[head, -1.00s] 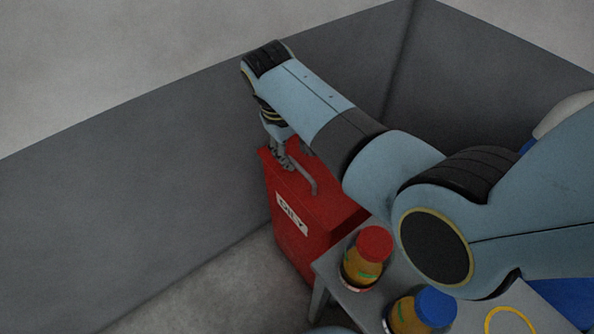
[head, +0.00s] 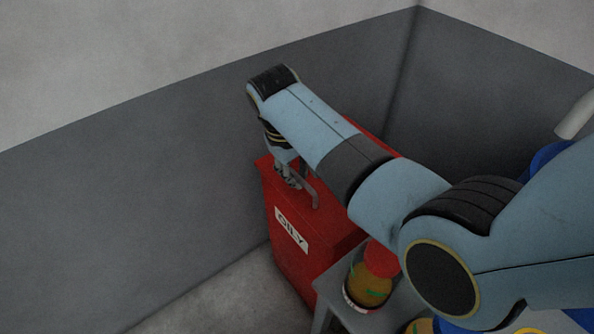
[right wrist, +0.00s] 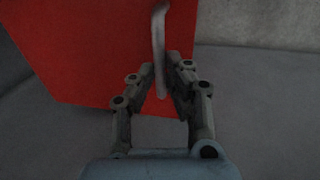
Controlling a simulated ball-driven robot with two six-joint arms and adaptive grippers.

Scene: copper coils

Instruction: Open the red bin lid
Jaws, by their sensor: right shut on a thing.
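The red bin (head: 290,263) with its "OILY" label stands on the floor by the grey wall. My right gripper (head: 291,178) reaches down from above to the grey handle (head: 311,190) on the bin's top. In the right wrist view the bar-like handle (right wrist: 159,45) runs between the two fingers, and my right gripper (right wrist: 165,88) is shut on it against a red face (right wrist: 95,45). A red strip (head: 370,135) shows beyond my right forearm; the arm hides most of the bin's top, so I cannot tell how far the lid is raised. My left gripper is out of view.
A grey table (head: 331,284) stands right of the bin. On it is a jar (head: 368,284) with a red lid, close to my right arm. Another jar is cut off at the bottom edge. Grey walls (head: 150,190) close the space behind.

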